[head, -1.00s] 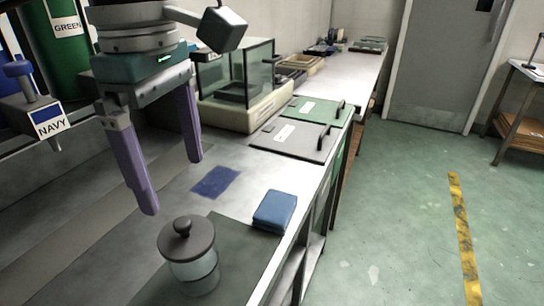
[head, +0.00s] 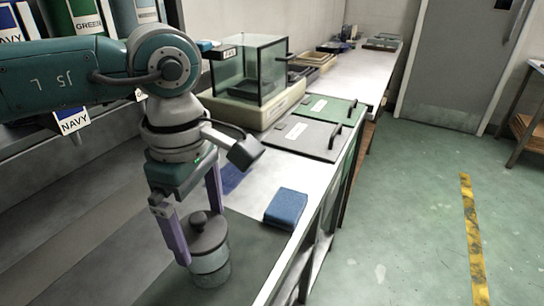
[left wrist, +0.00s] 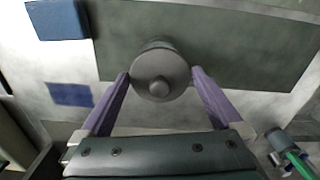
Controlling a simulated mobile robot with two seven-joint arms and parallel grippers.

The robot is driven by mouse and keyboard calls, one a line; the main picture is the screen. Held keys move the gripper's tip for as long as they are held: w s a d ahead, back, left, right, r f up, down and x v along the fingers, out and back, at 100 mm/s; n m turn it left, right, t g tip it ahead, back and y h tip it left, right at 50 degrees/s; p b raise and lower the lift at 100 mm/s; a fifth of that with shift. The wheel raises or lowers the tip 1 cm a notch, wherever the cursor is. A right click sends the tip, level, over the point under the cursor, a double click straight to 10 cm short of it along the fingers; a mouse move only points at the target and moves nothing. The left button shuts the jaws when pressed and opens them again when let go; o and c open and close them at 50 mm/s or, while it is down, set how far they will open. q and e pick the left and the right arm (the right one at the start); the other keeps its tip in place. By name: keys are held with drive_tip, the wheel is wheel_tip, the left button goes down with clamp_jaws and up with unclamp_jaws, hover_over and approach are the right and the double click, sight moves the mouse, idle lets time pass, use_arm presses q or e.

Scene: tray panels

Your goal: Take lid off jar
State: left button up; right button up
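The jar (head: 211,270) is a glass cylinder standing upright on a dark grey mat on the bench. Its dark grey round lid (head: 209,238) with a knob sits on top; the lid (left wrist: 172,85) also shows from above in the left wrist view. My left gripper (head: 200,232) points down over the jar, its purple fingers apart on either side of the lid. In the left wrist view the fingertips (left wrist: 160,76) are very close to the lid's rim; I cannot tell whether they touch it. My right gripper is not in view.
A blue folded cloth (head: 286,208) lies right of the jar near the bench edge. A flat navy patch (head: 232,178) is behind the gripper. Grey (head: 300,138) and green (head: 330,108) panels with handles and a glass case (head: 250,75) stand further back.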

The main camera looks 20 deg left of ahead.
use_arm(q)
drive_tip(key=c, duration=0.9)
drive_tip(key=shift+c, duration=0.2)
